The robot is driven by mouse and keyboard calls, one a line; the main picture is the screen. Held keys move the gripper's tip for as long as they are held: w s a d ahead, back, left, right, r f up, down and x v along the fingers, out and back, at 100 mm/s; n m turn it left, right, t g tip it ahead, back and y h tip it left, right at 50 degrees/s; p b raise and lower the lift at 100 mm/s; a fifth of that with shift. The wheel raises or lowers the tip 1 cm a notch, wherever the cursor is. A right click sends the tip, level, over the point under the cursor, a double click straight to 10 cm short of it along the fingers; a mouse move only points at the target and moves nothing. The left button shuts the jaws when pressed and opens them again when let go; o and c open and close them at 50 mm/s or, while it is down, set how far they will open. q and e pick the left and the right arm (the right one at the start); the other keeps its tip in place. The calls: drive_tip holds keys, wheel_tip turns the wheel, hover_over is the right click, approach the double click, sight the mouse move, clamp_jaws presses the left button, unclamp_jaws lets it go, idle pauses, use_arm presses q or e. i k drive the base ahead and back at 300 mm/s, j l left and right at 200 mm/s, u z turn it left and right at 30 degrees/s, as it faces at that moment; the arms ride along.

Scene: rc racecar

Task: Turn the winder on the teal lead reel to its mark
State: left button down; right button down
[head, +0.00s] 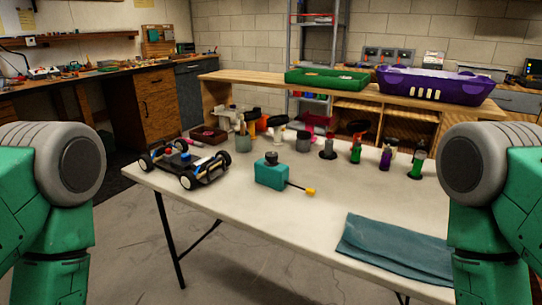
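The teal lead reel (271,175) is a small box near the middle of the white table. A dark round winder (271,158) sits on its top. A dark lead runs from its right side to a yellow plug (310,192) on the table. The mark is too small to make out. Both my arms show only as green and grey links at the left and right picture edges, well apart from the reel. Neither gripper is in view.
A black RC car chassis (186,166) stands left of the reel. Several bottles and tools, such as a green bottle (385,158), line the table's back. A folded teal cloth (395,249) lies at the front right. The table's front middle is clear.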

sight(270, 157)
drive_tip(key=i+j+z, duration=0.45)
drive_tip(key=i+j, duration=0.15)
drive_tip(key=i+j+z, duration=0.2)
drive_tip(key=j, duration=0.35)
